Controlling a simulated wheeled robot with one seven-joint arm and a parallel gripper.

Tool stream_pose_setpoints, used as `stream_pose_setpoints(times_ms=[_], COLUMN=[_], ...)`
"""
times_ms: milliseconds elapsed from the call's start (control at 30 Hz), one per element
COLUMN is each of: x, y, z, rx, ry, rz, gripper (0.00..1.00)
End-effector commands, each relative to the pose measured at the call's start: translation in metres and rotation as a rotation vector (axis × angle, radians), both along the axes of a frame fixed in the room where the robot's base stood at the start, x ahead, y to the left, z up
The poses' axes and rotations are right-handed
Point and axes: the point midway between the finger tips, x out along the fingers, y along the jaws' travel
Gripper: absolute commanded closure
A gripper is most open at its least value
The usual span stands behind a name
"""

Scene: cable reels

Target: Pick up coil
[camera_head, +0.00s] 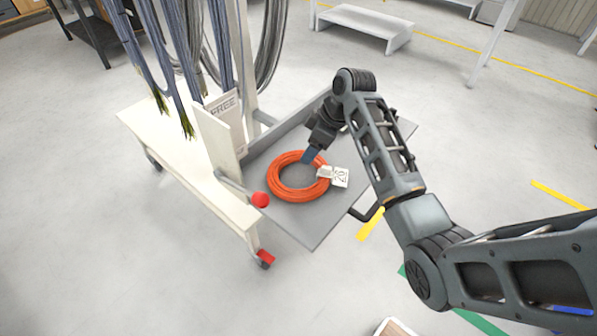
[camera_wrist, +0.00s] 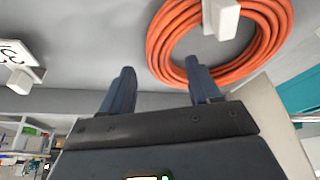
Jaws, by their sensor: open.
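The coil (camera_head: 279,185) is an orange ring of cable lying flat on a grey tray (camera_head: 311,232). A white numbered tag (camera_head: 340,177) is fixed to its right side. The coil also fills the upper right of the wrist view (camera_wrist: 158,42), with a white block (camera_wrist: 221,18) on it. My gripper (camera_head: 311,154) is at the coil's upper edge in the head view. In the wrist view its two fingers (camera_wrist: 162,87) stand apart with nothing between them. The right finger overlaps the coil's rim; I cannot tell whether they touch.
The tray is on a white wheeled cart (camera_head: 185,160) with a FREE sign (camera_head: 222,106) and hanging cables (camera_head: 170,60). A red ball knob (camera_head: 260,199) sits at the tray's left edge. Another white tag (camera_wrist: 14,52) shows at left in the wrist view.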

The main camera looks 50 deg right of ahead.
Motion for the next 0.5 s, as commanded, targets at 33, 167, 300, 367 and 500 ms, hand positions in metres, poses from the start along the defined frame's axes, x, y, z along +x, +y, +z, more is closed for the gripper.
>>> stream_pose_setpoints(times_ms=[33,167,300,367,500], x=[0.002,0.007,0.009,0.009,0.009], y=[0.001,0.003,0.004,0.003,0.003], z=[-0.006,-0.019,-0.022,-0.022,-0.022], rx=[0.001,0.000,0.000,0.000,0.000], ry=[0.003,0.001,-0.001,-0.001,-0.001], rz=[0.001,0.000,0.000,0.000,0.000], gripper=[0.38,0.38,0.38,0.38,0.43])
